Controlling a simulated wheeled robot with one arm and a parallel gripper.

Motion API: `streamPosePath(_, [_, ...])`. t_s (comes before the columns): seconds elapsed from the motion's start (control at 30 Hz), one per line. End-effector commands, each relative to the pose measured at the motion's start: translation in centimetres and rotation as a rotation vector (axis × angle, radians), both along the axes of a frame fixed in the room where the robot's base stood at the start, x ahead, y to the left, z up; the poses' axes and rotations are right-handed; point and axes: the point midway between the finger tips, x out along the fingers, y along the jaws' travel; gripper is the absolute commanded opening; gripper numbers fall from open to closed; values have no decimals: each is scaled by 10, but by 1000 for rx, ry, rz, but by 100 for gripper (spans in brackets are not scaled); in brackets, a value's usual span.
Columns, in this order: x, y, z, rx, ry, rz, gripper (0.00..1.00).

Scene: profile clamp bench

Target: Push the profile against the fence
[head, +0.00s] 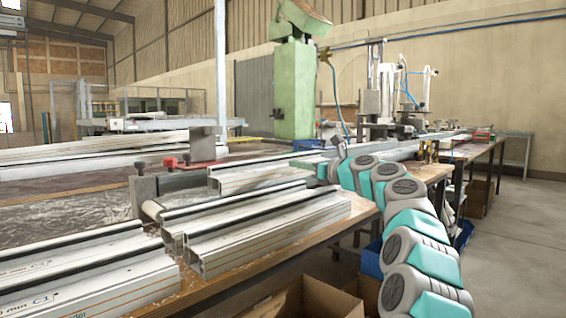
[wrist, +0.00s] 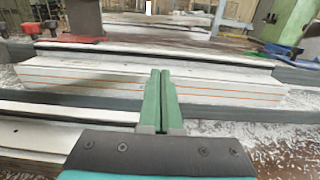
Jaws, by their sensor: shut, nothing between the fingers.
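A pale aluminium profile with thin orange lines (wrist: 90,75) lies crosswise ahead of my gripper in the wrist view. In the head view a pale profile (head: 250,178) lies on the bench, with its right end near my gripper (head: 323,170). A long dark-edged grey bar, seemingly the fence (wrist: 215,60), runs along the profile's far side; any gap between them is hard to judge. My gripper's green fingers (wrist: 160,75) are shut and empty. Their tips overlap the profile's near face in the picture, and I cannot tell whether they touch it.
More profiles (head: 265,225) lie at the bench's front, with others at front left (head: 85,270). A red clamp part (head: 175,162) and an upright grey block (head: 203,144) stand behind. A green machine column (head: 294,90) rises at the back. Open floor (head: 515,240) lies right.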

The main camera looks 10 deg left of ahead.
Motion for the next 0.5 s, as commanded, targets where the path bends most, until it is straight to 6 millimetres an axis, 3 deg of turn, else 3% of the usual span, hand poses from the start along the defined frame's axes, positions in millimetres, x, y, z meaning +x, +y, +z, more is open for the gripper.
streamPosePath(0.5, [26,30,2,-1,-3,-5,0])
